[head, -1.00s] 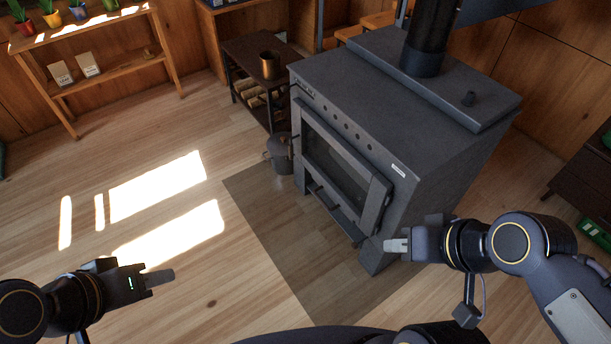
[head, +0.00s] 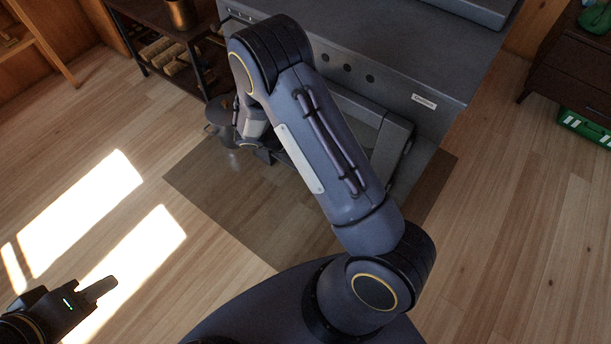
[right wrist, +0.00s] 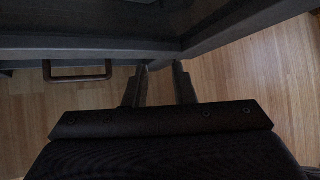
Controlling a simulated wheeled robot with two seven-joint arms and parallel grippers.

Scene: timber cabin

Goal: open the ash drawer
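The dark grey stove (head: 455,70) stands ahead in the head view, its lower front mostly covered by my right arm. In the right wrist view, a dark U-shaped handle (right wrist: 78,79) projects from the stove's low front, at the left; I take it for the ash drawer's handle. My right gripper (right wrist: 160,68) is open and empty there, its fingers apart, to the right of the handle and not around it. The right gripper's fingers are hidden in the head view. My left gripper (head: 108,286) is low at the left over the floor, away from the stove; its finger gap is unclear.
A metal bucket (head: 222,122) stands beside the stove's left front. A dark shelf (head: 150,25) with logs and a brass pot (head: 181,14) is behind it. A dark cabinet (head: 570,65) and a green box (head: 585,127) are at the right. The floor in front is clear.

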